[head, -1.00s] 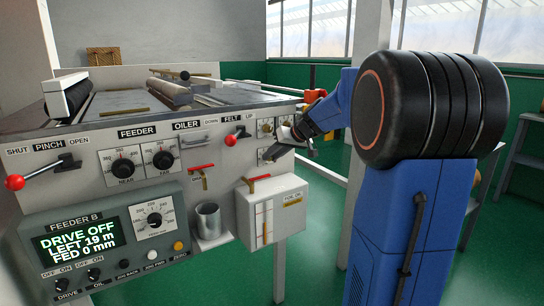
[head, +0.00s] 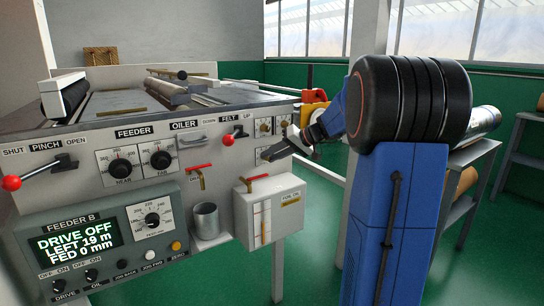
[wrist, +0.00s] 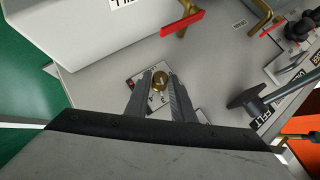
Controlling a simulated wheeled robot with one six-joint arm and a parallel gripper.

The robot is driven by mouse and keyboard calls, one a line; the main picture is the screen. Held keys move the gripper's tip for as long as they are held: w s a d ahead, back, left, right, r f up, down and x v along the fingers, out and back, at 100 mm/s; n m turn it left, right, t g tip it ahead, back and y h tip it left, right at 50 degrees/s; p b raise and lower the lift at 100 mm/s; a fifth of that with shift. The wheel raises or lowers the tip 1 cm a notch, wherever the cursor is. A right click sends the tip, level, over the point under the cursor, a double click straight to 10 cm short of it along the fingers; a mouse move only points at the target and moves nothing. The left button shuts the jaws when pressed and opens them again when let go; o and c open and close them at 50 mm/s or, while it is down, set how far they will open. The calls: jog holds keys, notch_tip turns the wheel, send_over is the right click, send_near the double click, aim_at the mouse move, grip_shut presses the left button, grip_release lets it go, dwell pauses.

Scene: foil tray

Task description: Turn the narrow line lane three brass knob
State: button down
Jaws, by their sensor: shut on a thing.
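A small brass knob (wrist: 158,82) sits on a pale label plate on the machine's panel, and the plate carries a mark that looks like a 3. My gripper (wrist: 160,79) is shut on this knob, with one grey finger on each side of it. In the head view my gripper (head: 272,153) reaches the lower plate, right of the oiler controls, and hides that knob. Two other brass knobs, a left one (head: 264,126) and a right one (head: 285,121), show just above. The knob's exact pointing direction cannot be told.
The red-knobbed felt lever (head: 236,134) is up and left of my gripper and also shows close by in the wrist view (wrist: 246,102). A white oil box (head: 270,212) with a red-handled tap projects below. A metal cup (head: 206,221) stands left of it.

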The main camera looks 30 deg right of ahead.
jog(key=c, duration=1.5)
grip_release()
jog(key=shift+c, duration=0.2)
jog(key=v, duration=1.7)
jog(key=shift+s, duration=0.2)
jog(key=shift+r, duration=0.1)
